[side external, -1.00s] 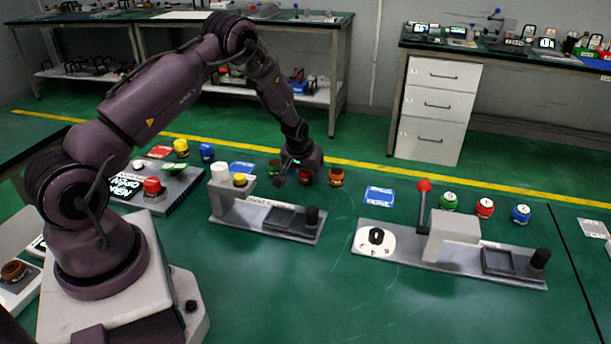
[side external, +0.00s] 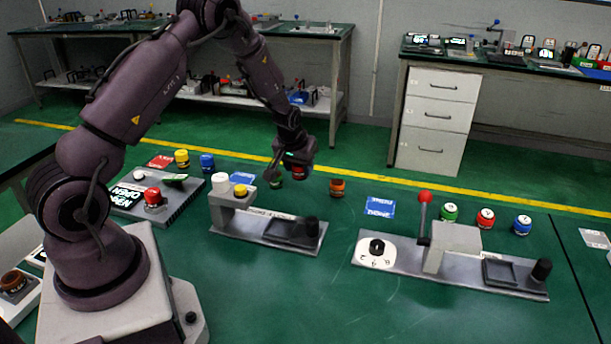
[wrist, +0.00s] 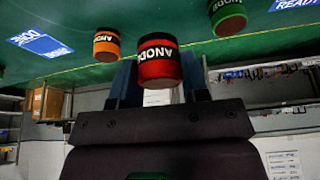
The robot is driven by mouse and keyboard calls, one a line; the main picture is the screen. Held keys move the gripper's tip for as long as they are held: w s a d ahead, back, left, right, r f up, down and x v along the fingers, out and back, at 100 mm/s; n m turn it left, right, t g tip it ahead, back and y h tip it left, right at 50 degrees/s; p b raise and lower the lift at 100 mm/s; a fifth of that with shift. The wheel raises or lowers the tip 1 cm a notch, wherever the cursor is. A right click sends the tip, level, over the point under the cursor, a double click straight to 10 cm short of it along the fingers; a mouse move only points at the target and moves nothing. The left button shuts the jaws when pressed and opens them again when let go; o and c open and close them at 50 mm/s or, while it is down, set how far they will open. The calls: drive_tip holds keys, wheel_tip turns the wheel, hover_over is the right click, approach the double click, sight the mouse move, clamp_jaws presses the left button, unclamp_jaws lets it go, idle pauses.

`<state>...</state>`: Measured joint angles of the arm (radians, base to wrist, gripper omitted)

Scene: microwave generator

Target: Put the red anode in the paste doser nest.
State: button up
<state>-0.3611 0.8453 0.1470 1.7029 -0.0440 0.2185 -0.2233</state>
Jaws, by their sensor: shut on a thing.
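The red anode (wrist: 160,62), a red cylinder with a black lettered band, is between the fingers of my gripper (wrist: 160,80) in the wrist view. My gripper is shut on it. In the side view my gripper (side external: 297,168) is behind the middle fixture, and the red anode (side external: 299,174) shows partly below it, a little above the table. The middle fixture (side external: 222,228) has a white cylinder, a yellow button and a dark square nest (side external: 283,231). The right fixture (side external: 455,262) has a dial, a red-knobbed lever and a square nest (side external: 498,271). I cannot read which is the paste doser.
An orange anode (side external: 337,187) stands right of my gripper and a green cylinder (side external: 276,182) stands left. Green (side external: 449,212), red (side external: 485,217) and blue (side external: 522,224) cylinders stand behind the right fixture. A panel with buttons (side external: 178,196) is at left. The front table is clear.

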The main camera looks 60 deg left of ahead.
drive_tip(key=s+d+r, duration=0.5)
drive_tip(key=s+r, duration=0.1)
drive_tip(key=s, duration=0.3)
hover_over(281, 225)
drive_tip(key=f, duration=0.1)
wheel_tip(281, 225, down, 3)
drive_tip(key=d+n, duration=0.1)
drive_tip(key=d, duration=0.2)
drive_tip(key=shift+s+a+f+n+g+y, duration=0.25)
drive_tip(key=shift+f+n, duration=0.2)
drive_tip(key=shift+f, duration=0.55)
drive_tip(key=shift+a+f+n+g+y, duration=0.15)
drive_tip(key=shift+a+f+n, duration=0.25)
drive_tip(key=shift+f, duration=0.55)
drive_tip(key=shift+s+a+f+n+g+y, duration=0.1)
drive_tip(key=shift+s+a+f+n+y, duration=0.1)
drive_tip(key=shift+f+n, duration=0.6)
drive_tip(key=shift+f+m, duration=0.35)
drive_tip(key=shift+f, duration=0.45)
drive_tip(key=o, duration=1)
drive_tip(key=shift+c, duration=0.2)
